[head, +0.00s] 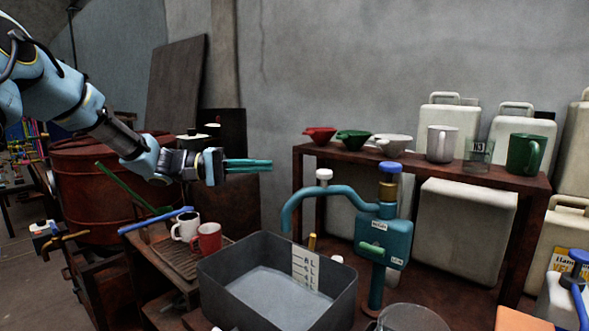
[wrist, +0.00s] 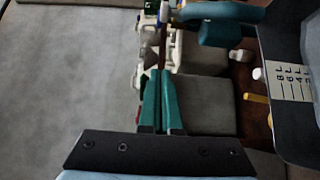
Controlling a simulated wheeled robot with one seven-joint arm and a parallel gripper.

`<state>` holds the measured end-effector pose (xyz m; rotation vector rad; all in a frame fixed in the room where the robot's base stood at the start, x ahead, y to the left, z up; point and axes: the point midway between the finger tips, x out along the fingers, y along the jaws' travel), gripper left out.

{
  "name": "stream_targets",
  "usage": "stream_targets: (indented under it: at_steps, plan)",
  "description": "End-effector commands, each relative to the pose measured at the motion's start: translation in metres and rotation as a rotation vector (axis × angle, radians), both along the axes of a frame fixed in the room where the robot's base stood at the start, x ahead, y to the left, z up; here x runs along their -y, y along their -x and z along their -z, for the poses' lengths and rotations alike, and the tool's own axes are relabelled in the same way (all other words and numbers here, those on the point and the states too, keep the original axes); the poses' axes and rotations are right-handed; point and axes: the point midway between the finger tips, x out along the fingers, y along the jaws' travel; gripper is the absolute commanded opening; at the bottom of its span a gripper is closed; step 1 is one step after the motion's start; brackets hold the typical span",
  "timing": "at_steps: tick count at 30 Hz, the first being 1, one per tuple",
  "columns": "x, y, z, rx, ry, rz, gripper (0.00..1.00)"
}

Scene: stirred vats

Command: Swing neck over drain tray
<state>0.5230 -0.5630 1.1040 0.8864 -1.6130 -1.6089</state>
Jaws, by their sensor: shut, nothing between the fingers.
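The teal swing neck (head: 325,190) arches left from a teal pump body (head: 397,236) on a post. Its downturned end hangs over the back edge of a grey tub (head: 221,292) with a litre scale. A brown slatted tray (head: 168,250), which looks like the drain tray, lies left of the tub with a white mug (head: 187,226) and a red mug (head: 206,238) on or beside it. My gripper (head: 270,165) is shut and empty, above and left of the neck, apart from it. In the wrist view the teal fingers (wrist: 162,75) are together, and teal pump parts (wrist: 215,20) show beyond them.
A shelf (head: 480,178) with bowls and mugs stands behind the pump, with white canisters (head: 462,220) around it. A blue-handled bar (head: 155,220) and a green rod (head: 130,182) stick up at left, near a rusty drum (head: 95,190). Air above the tub is clear.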

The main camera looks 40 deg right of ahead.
Motion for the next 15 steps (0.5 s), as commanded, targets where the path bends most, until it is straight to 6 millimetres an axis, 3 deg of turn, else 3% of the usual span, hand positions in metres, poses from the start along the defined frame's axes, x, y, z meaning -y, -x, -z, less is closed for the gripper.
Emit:
stream_targets:
  at_steps: [5,15]
  plan:
    - [0.02,0.014,-0.002,-0.002,-0.002,0.005,0.0]
    - [0.078,0.051,-0.003,-0.002,-0.002,0.005,0.0]
